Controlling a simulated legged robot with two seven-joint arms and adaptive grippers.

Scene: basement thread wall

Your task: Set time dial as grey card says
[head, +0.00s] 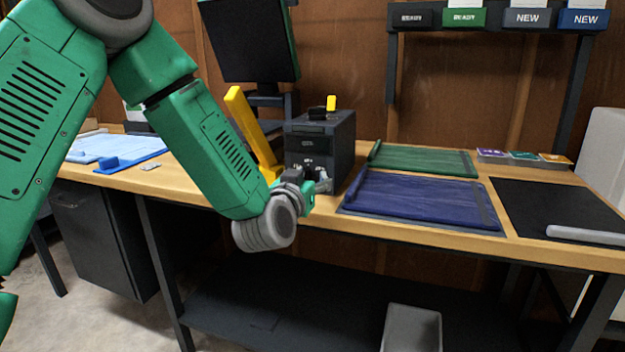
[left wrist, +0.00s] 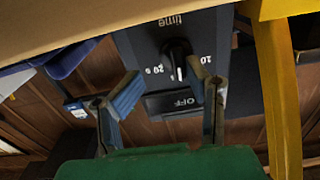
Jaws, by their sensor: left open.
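The time dial (left wrist: 178,58) is a dark knob on the dark machine (head: 335,130). In the left wrist view it sits by the word "time" and the numbers 20 and 10, with a white mark toward the picture's bottom. My left gripper (left wrist: 165,82) is open, its two fingers on either side of the dial's area; I cannot tell whether they touch it. In the head view the left gripper (head: 318,184) is at the machine's front and hides its lower face. A small greyish card (head: 150,167) lies on the table at left; its writing is too small to read.
A yellow lever (head: 250,135) stands left of the machine. A green mat (head: 425,160) and a blue mat (head: 420,200) lie right of it, then a black mat (head: 555,205). A display reading OFF (left wrist: 182,102) is near the dial. A monitor (head: 248,40) stands behind.

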